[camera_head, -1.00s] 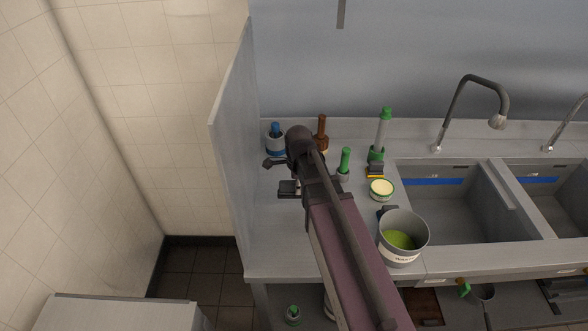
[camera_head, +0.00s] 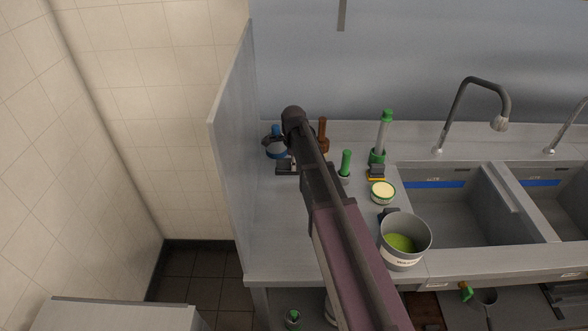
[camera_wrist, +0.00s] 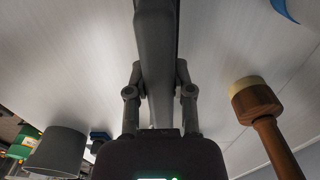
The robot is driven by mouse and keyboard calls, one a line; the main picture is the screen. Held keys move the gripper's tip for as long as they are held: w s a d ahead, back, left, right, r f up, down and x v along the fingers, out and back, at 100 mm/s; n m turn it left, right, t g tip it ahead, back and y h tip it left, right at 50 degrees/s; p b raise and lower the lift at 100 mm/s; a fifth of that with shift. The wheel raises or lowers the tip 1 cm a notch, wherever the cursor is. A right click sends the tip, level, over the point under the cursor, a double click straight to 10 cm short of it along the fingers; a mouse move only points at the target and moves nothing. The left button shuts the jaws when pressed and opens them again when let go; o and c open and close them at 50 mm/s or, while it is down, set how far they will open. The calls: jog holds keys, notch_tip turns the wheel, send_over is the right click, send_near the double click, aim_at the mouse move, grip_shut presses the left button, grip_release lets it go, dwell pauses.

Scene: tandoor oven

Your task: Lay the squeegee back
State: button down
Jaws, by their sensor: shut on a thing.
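My gripper (camera_wrist: 159,95) is shut on a long dark grey thing (camera_wrist: 155,40) in the wrist view, which I take to be the squeegee. It runs up between both fingers to the top edge of the picture, over the pale grey counter, and its far end is out of view. Whether it touches the counter I cannot tell. In the head view my arm hides most of the gripper. A dark block (camera_head: 286,168) shows left of my arm above the counter; I cannot tell if it is part of the squeegee or of my gripper.
Right of my arm are a green-handled item (camera_head: 345,163), a small tub (camera_head: 382,191) and a grey pot (camera_head: 403,250). A partition (camera_head: 232,140) bounds the left side.

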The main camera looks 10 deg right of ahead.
jog(key=shift+w, duration=0.45)
jog(key=shift+w+d+f+b, duration=0.1)
jog(key=shift+w+f+b, duration=0.15)
jog(key=shift+f+b, duration=1.55)
jog(key=shift+b, duration=0.05)
jog(key=shift+f, duration=0.2)
jog(key=shift+c, duration=2.4)
grip_release()
jog(key=shift+r, duration=0.2)
notch_tip(320, 180, up, 12)
jog(key=p, duration=1.2)
